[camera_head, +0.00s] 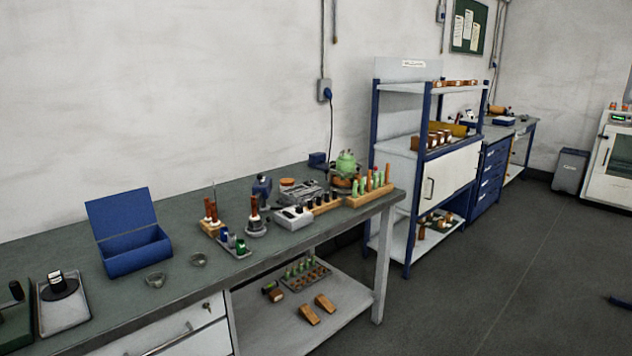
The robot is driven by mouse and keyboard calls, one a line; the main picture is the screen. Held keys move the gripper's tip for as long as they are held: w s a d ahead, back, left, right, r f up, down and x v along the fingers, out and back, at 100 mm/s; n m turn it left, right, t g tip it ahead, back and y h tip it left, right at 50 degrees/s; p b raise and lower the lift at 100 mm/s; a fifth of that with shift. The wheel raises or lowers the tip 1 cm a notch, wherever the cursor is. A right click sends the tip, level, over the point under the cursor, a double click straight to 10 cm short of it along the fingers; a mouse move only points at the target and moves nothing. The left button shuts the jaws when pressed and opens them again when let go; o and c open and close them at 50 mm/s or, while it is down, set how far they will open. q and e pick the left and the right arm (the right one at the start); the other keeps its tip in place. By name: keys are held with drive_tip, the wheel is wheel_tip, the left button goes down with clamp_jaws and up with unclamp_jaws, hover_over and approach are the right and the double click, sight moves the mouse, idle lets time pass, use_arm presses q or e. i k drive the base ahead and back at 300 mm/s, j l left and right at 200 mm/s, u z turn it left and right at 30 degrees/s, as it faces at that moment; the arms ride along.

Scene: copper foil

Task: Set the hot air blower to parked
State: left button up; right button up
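I cannot tell for certain which thing is the hot air blower. An upright dark blue tool (262,188) stands towards the back of the long green-topped workbench (222,272). A small dark blue thing (318,160) sits at the back of the bench by the wall, below a blue plug. Orange and blue things on the far bench (523,124) are too small to make out. Neither of my grippers is in view.
An open blue box (134,252) stands on the bench, left of the tool racks. A blue-framed shelf unit (404,148) stands beyond it. A grey bin (569,171) and a white machine (610,158) stand at the far right. The floor (480,285) at right is mostly clear.

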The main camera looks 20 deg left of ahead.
sight(262, 187)
drive_tip(key=i+u, duration=0.35)
drive_tip(key=i+l+u, duration=0.65)
drive_tip(key=i, duration=0.15)
drive_tip(key=i+l+u, duration=0.2)
drive_tip(key=u, duration=0.15)
drive_tip(key=i+l+u, duration=0.2)
drive_tip(key=u, duration=0.15)
drive_tip(key=i+l+u, duration=0.15)
drive_tip(key=l+u, duration=0.2)
